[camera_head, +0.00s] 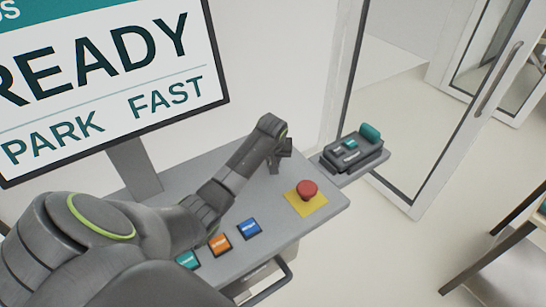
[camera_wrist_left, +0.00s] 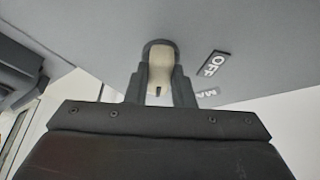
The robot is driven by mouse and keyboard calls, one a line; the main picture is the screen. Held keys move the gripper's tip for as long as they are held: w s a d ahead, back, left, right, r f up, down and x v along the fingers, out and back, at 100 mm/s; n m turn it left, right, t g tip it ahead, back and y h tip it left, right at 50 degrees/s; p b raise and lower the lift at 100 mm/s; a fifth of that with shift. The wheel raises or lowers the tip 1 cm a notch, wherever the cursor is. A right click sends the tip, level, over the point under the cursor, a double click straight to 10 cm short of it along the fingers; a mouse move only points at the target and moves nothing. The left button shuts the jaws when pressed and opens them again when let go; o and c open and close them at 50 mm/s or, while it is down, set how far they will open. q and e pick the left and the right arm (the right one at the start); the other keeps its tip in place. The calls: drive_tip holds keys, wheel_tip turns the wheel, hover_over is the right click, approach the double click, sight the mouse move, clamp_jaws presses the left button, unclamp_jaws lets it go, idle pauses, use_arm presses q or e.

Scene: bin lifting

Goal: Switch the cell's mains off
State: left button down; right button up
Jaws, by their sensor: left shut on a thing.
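The mains switch shows in the left wrist view as a pale beige knob (camera_wrist_left: 161,58) on a grey panel. My left gripper (camera_wrist_left: 160,82) is shut on this knob, one dark finger on either side. A dark OFF label (camera_wrist_left: 216,63) sits right of the knob. A white label starting "MA" (camera_wrist_left: 208,93) is partly hidden by my gripper. In the head view my left gripper (camera_head: 280,150) is at the far edge of the grey console (camera_head: 320,208), and the knob is hidden there. My right gripper is not in view.
A red emergency button (camera_head: 307,190) on a yellow plate stands right of my gripper. Teal, orange (camera_head: 220,243) and blue (camera_head: 249,228) buttons line the console's front. A screen (camera_head: 110,75) reads READY. A dark device (camera_head: 352,150) sits on a side shelf near a glass door.

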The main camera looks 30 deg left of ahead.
use_arm(q)
drive_tip(key=n+g+y, duration=0.1)
drive_tip(key=n, duration=0.3)
drive_tip(key=shift+w+d, duration=0.1)
drive_tip(key=shift+d, duration=0.05)
drive_tip(key=n+g, duration=0.1)
drive_tip(key=n, duration=0.1)
drive_tip(key=n+g, duration=0.1)
drive_tip(key=n, duration=0.2)
drive_tip(key=shift+w+y, duration=0.15)
drive_tip(key=shift+y, duration=0.25)
drive_tip(key=n+g, duration=0.1)
drive_tip(key=n, duration=0.2)
drive_tip(key=shift+n, duration=0.3)
drive_tip(key=shift+w+n+g+b, duration=0.15)
drive_tip(key=shift+n+g+b, duration=0.55)
drive_tip(key=shift+n, duration=1.1)
drive_tip(key=c, duration=1.2)
unclamp_jaws()
drive_tip(key=shift+c, duration=0.2)
